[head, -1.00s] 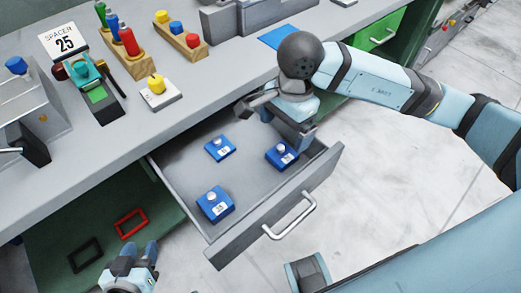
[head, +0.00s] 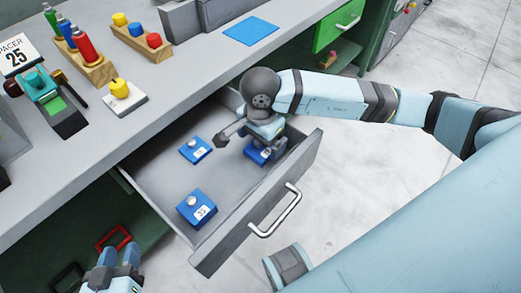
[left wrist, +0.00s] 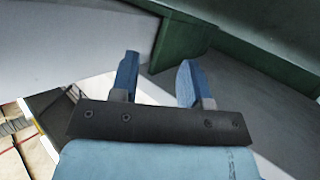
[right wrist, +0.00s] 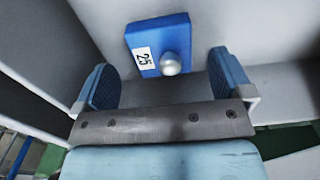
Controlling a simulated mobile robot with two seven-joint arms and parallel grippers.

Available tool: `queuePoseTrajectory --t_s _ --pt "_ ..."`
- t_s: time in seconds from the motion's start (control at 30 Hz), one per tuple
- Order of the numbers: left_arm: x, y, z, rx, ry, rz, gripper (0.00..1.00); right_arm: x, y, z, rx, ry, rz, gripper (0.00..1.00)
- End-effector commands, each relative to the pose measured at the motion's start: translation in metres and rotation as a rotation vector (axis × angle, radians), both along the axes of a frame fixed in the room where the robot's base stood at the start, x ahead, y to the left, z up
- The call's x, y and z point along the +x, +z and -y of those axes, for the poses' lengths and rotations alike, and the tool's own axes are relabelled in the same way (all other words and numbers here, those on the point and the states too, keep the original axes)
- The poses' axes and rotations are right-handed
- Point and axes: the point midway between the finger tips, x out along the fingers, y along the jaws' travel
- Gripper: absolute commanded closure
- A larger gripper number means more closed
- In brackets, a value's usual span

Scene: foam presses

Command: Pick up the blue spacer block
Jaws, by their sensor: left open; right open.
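Three blue spacer blocks with silver knobs lie in the open grey drawer (head: 152,187). The right-hand block (head: 252,154) is partly hidden by my right gripper (head: 257,146). In the right wrist view this block (right wrist: 158,32) has a label reading 25 and lies just beyond my open, empty fingers, roughly centred between them. The back block (head: 196,150) and the front block (head: 192,205) lie to its left; their labels are too small to read surely. My left gripper (head: 118,256) is open and empty, low beside the bench; its fingers also show in the left wrist view (left wrist: 160,75).
A sign reading SPACER 25 (head: 17,54) stands on the bench. The bench also holds wooden racks (head: 92,70) with coloured pegs, a yellow knob on a white plate (head: 124,105) and a blue mat (head: 250,30). The drawer walls and front (head: 270,215) enclose my right gripper.

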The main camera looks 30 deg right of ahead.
Motion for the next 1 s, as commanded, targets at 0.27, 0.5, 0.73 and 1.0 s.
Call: queuePoseTrajectory --t_s 0.27,0.5,0.73,1.0 --pt "0.007 0.022 0.007 -0.042 -0.014 0.088 0.57 0.001 -0.030 -0.001 0.001 0.000 -0.001 0.02" --pt "0.009 0.025 0.008 -0.043 -0.016 0.095 0.57 0.001 -0.029 -0.001 0.001 0.000 0.000 0.25" --pt "0.007 0.020 0.008 -0.041 -0.015 0.082 0.57 0.001 -0.028 -0.001 0.001 0.000 0.001 0.64" --pt "0.004 0.017 0.006 -0.037 -0.011 0.070 0.57 0.002 -0.024 -0.001 0.001 0.000 0.001 0.64"
